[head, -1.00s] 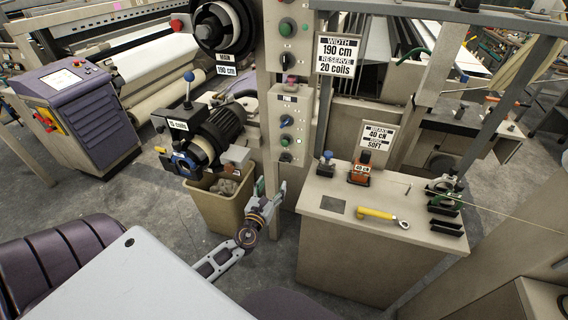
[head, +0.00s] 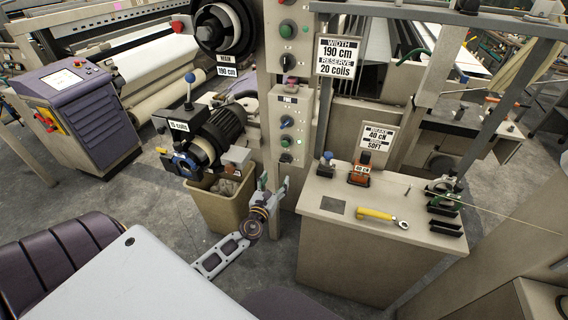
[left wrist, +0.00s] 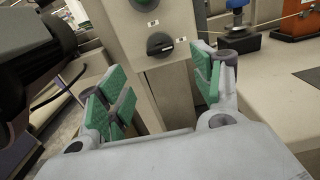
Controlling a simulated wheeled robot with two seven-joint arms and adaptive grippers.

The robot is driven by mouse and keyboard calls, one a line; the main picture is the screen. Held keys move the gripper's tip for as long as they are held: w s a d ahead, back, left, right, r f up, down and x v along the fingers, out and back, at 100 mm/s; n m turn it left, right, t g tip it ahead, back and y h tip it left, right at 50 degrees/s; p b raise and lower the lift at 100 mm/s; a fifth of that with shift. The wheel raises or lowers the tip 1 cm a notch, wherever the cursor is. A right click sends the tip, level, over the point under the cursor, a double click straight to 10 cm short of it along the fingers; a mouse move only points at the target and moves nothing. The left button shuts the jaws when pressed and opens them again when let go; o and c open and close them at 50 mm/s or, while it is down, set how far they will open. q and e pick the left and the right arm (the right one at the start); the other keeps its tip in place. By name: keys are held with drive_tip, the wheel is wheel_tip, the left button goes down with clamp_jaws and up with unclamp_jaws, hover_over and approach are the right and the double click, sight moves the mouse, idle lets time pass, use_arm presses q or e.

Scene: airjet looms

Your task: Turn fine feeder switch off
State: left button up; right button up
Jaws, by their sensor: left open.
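A narrow beige control panel (head: 303,100) stands on a post in the middle of the head view, with a small label I cannot read surely, a blue knob (head: 287,121) and a green button (head: 286,141). A black rotary switch (head: 286,157) sits at its lower end. In the left wrist view the black switch (left wrist: 160,44) shows between two small labels, below a green button (left wrist: 145,4). My left gripper (head: 274,186) is open and empty just below the panel. Its green-padded fingers (left wrist: 158,95) are spread either side of the post, apart from the switch. My right gripper is not visible.
A bin (head: 222,208) stands left of my gripper below a black feeder (head: 220,126). A beige cabinet (head: 325,235) with a yellow-handled tool (head: 376,214) and a blue-topped part (head: 326,161) stands close on the right. Another panel (head: 303,45) is above.

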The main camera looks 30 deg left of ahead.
sight(284, 162)
use_arm(q)
drive_tip(key=shift+p+x, duration=0.35)
drive_tip(key=shift+x, duration=5)
drive_tip(key=c, duration=1)
